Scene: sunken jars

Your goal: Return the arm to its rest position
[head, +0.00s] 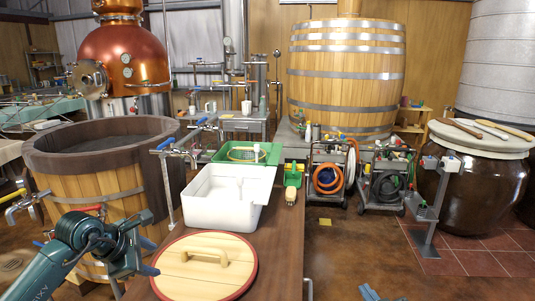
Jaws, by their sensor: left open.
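My left arm, teal and dark, comes in from the lower left. Its left gripper (147,243) is open and empty, with its fingers pointing right. It shows in front of the wooden vat, to the left of the round wooden lid (187,277) on the brown table (270,248). I see no contact with the lid. A small blue-grey tip (369,292) at the bottom edge, right of the table, looks like part of my right gripper. The rest of it is out of frame, so its jaws cannot be judged.
A white tub (215,213) and a green tray (272,156) stand on the table behind the lid. The wooden vat (105,187) with taps is close on the left. Hose carts (327,186) and a brown jar (470,200) stand right.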

